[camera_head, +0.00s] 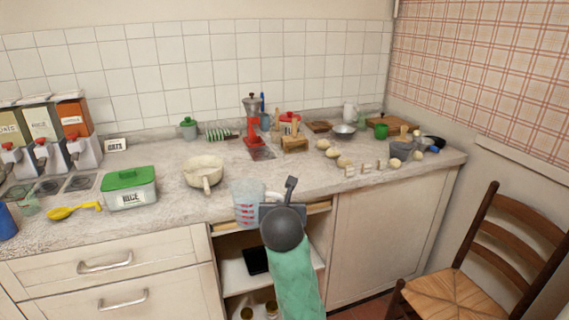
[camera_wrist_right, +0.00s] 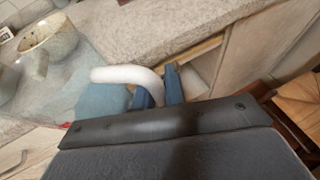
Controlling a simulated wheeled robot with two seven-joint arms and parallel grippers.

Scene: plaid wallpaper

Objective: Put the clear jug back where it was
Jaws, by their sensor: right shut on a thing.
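The clear jug (camera_head: 246,204), with red markings and a white handle, is upright at the counter's front edge, left of my right gripper (camera_head: 278,197). In the right wrist view the white handle (camera_wrist_right: 122,74) runs in between the two fingers of my right gripper (camera_wrist_right: 159,90), which are shut on it. Part of the jug is hidden behind the gripper there. I cannot tell if its base touches the counter. My left gripper is in neither view.
A cream bowl (camera_head: 204,172) and a green-lidded rice box (camera_head: 129,188) stand left on the counter (camera_head: 170,222). Several potatoes and small items lie right. An open shelf (camera_head: 238,276) is below; a chair (camera_head: 465,270) stands right.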

